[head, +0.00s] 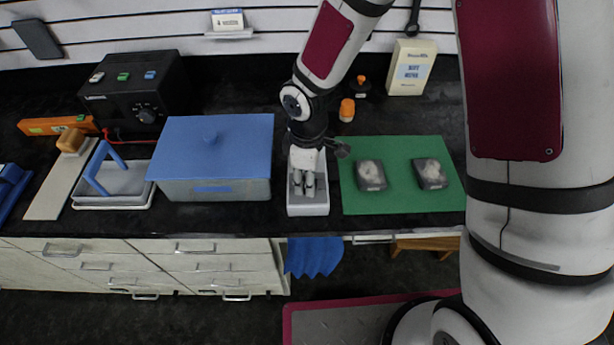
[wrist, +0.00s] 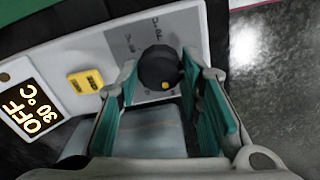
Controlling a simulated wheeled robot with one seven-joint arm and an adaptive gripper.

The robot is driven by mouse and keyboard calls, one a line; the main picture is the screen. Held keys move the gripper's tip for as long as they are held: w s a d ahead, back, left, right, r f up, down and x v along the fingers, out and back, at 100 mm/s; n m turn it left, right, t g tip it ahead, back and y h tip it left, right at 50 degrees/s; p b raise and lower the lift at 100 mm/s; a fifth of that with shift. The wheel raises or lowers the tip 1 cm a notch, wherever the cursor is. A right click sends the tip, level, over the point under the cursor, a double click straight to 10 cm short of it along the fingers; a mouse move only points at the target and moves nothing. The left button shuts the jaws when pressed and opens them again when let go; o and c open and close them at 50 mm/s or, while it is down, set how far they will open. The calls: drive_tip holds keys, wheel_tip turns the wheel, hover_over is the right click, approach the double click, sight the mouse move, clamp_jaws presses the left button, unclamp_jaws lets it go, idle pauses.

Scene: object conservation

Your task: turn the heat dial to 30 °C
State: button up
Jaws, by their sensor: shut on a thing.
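The heat dial (wrist: 158,64) is a round black knob with a yellow mark, on a pale panel (wrist: 105,50) in the wrist view. My gripper (wrist: 166,78) has its two teal-padded fingers on either side of the dial, shut on it. A display (wrist: 32,112) on the same panel reads OFF and 30 °C. A yellow button (wrist: 86,81) sits between display and dial. In the head view my gripper (head: 304,184) is down over a narrow pale device (head: 308,209) at the counter's front; the dial is hidden there.
A blue-lidded box (head: 212,150) stands close on the left. A green mat (head: 398,205) with two dark trays (head: 370,176) lies close on the right. An orange-capped bottle (head: 347,110) stands behind. A blue cloth (head: 313,256) hangs at the counter front below.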

drive_tip(key=o, duration=1.2)
drive_tip(key=shift+c, duration=0.2)
drive_tip(key=shift+r, duration=0.1)
wheel_tip(320, 180, up, 12)
